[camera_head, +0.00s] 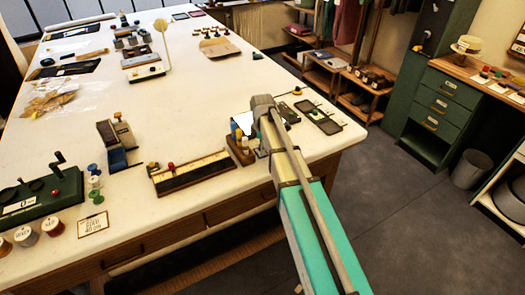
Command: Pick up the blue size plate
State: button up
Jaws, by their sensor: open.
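My gripper (263,112) is over the right front part of the table, at the end of my teal and grey arm. The wrist and arm hide most of its fingers, and nothing shows held in it. A small white piece with a blue edge (242,123) lies just left of my gripper, partly covered by it. I cannot tell whether it is the blue size plate. No other thing is clearly readable as that plate.
A wooden block with small pegs (240,150) stands close below my gripper. A long framed tray (193,174) lies left of it, and dark flat trays (319,117) lie right. A blue-based device (118,142) stands further left. The white table (190,110) is clear around its middle.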

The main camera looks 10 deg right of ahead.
jog(key=c, duration=1)
jog(key=shift+r, duration=0.15)
notch_tip(320, 180, up, 3)
jog(key=p, duration=0.3)
jog(key=s+r+p, duration=0.3)
jog(key=s, duration=0.1)
jog(key=s+r+p, duration=0.3)
jog(key=s, duration=0.2)
jog(key=s+r+p, duration=0.3)
jog(key=s+p, duration=0.1)
jog(key=s, duration=0.1)
jog(key=shift+d+r, duration=0.35)
jog(key=shift+d, duration=0.05)
